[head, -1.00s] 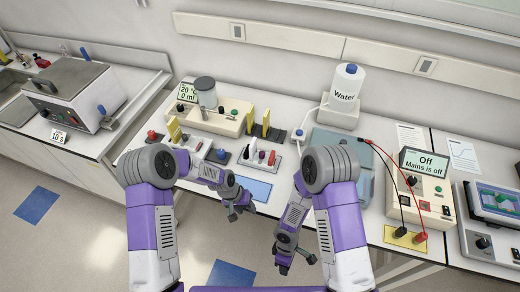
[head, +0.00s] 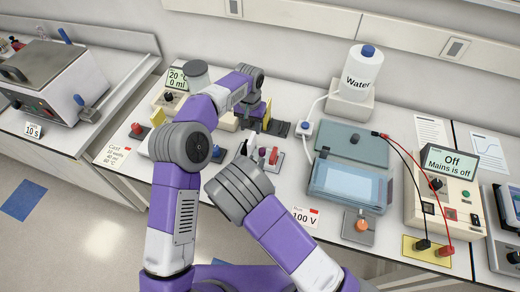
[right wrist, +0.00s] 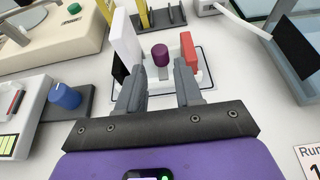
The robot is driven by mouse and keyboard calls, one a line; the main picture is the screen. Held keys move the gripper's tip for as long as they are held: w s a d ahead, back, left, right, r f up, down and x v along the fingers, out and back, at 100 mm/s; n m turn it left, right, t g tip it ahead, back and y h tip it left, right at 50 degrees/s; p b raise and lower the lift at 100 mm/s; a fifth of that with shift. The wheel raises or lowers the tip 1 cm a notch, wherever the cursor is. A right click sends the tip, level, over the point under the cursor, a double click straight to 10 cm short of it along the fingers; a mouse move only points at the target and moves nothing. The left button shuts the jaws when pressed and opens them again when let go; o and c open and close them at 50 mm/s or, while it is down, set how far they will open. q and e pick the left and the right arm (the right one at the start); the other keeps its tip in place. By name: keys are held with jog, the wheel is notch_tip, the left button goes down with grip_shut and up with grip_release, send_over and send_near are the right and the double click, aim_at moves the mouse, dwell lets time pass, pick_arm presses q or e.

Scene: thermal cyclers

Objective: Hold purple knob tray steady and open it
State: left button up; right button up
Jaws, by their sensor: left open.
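The purple knob (right wrist: 160,55) stands on a small white tray (right wrist: 205,78) in the right wrist view, between a white upright block (right wrist: 126,38) and a red block (right wrist: 188,48). In the head view the knob (head: 262,152) shows beside the red block (head: 273,156). My right gripper (right wrist: 160,70) is open and empty, its fingers pointing at the tray with the knob between their lines. In the head view my right arm's elbow partly hides it. My left gripper (head: 250,118) is open above the bench, behind the tray near a yellow upright piece (head: 266,114).
A blue knob (right wrist: 65,96) on a grey base stands left of my right gripper. A teal-lidded tank (head: 350,140) stands right of the tray, with a power supply (head: 445,195) showing "Off" farther right. A water bottle (head: 357,75) stands behind.

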aim_at(261, 153)
jog(key=shift+w+f, duration=0.15)
jog(key=shift+f, duration=0.4)
jog(key=x, duration=0.8)
jog(key=shift+w+f, duration=0.1)
grip_shut()
